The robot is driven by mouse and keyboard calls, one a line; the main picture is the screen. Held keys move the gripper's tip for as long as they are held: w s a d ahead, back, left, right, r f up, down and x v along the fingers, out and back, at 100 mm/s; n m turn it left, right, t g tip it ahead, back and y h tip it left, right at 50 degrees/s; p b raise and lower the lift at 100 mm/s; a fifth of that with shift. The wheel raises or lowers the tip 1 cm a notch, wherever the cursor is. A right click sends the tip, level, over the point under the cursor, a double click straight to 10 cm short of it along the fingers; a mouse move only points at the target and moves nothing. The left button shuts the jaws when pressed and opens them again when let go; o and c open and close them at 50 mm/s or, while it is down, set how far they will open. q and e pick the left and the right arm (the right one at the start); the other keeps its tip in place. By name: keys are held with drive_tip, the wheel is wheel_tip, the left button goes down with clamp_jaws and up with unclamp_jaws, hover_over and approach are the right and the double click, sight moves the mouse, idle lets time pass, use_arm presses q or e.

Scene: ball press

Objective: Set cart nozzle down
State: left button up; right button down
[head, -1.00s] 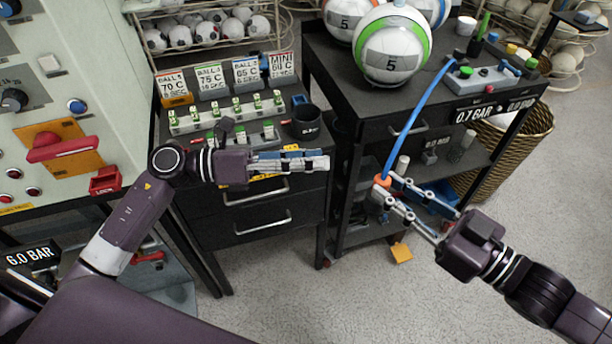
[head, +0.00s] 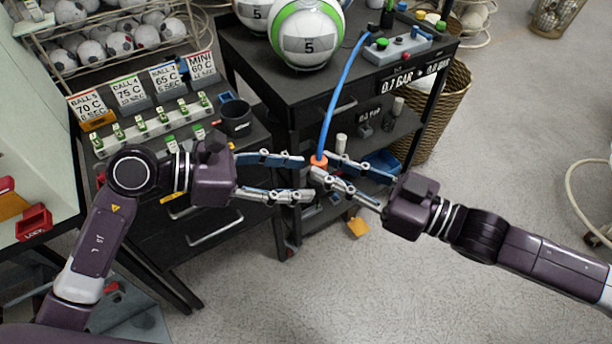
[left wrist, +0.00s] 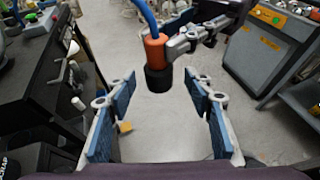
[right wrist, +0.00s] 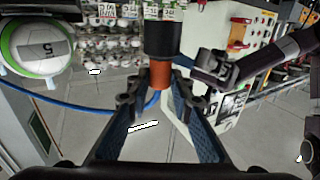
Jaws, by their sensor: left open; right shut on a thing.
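The cart nozzle has an orange body and a black end, with a blue hose at its other end. It shows in the head view (head: 319,160), the left wrist view (left wrist: 156,62) and the right wrist view (right wrist: 161,60). My right gripper (head: 330,172) is shut on the nozzle and holds it in the air in front of the cart. My left gripper (head: 306,178) is open, its fingertips pointing at the nozzle from the left. In the left wrist view the nozzle is ahead of the open fingers, not clearly between them. The black cart (head: 250,62) stands behind.
The blue hose (head: 342,88) runs up to the cart top. A green-and-white ball (head: 306,36) and a control box (head: 404,46) sit there. A dark cup (head: 236,118) stands on the left bench. A wicker basket (head: 436,112) is right of the cart.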

use_arm(q)
drive_tip(key=shift+x, duration=1.5)
drive_tip(key=c, duration=1)
drive_tip(key=shift+c, duration=1.2)
use_arm(e)
drive_tip(key=c, duration=1.6)
unclamp_jaws()
drive_tip(key=shift+d, duration=0.1)
